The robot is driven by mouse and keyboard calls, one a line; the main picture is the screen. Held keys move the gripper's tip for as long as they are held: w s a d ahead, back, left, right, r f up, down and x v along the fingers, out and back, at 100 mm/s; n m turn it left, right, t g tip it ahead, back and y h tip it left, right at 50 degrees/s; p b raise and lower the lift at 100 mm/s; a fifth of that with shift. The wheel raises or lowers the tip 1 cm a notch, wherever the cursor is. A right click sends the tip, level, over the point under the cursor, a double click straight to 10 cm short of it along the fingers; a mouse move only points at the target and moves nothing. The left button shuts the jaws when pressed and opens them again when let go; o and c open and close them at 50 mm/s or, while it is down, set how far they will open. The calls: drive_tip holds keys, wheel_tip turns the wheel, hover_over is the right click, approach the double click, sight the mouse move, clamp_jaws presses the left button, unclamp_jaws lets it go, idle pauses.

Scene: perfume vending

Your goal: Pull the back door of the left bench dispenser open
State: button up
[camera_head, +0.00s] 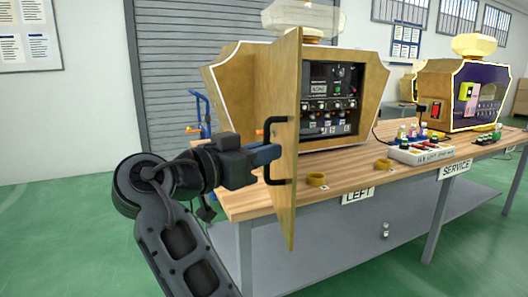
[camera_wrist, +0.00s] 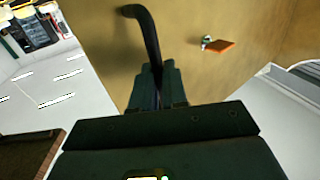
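The left bench dispenser (camera_head: 228,88) is a wooden cabinet with a clear stopper-shaped top, standing on the bench above the LEFT label. Its back door (camera_head: 287,215) stands swung out, nearly edge-on in the head view, with the dark inside panel (camera_head: 331,98) exposed. The door's tan face (camera_wrist: 215,85) fills much of the wrist view. A black bar handle (camera_head: 270,124) is on the door; it also shows in the wrist view (camera_wrist: 145,25). My gripper (camera_head: 276,154) is at the handle, its fingers (camera_wrist: 158,84) closed around it. The handle's lower part is hidden in the wrist view.
The wooden bench (camera_head: 350,180) carries yellow rings (camera_head: 317,179), a white rack of bottles (camera_head: 420,153) and a second dispenser (camera_head: 462,95) at the right. The door overhangs the bench's front edge. Green floor (camera_head: 80,230) is open at the left.

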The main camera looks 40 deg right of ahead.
drive_tip(key=shift+o, duration=0.7)
drive_tip(key=shift+w+d+f, duration=0.15)
drive_tip(key=shift+w+d, duration=0.25)
drive_tip(key=shift+d, duration=0.05)
drive_tip(key=o, duration=0.3)
drive_tip(key=shift+a, duration=0.1)
drive_tip(key=shift+s+a, duration=0.1)
drive_tip(key=shift+a, duration=0.05)
drive_tip(key=shift+s+a+p, duration=0.15)
drive_tip(key=shift+a+p, duration=0.25)
drive_tip(key=shift+a, duration=3.45)
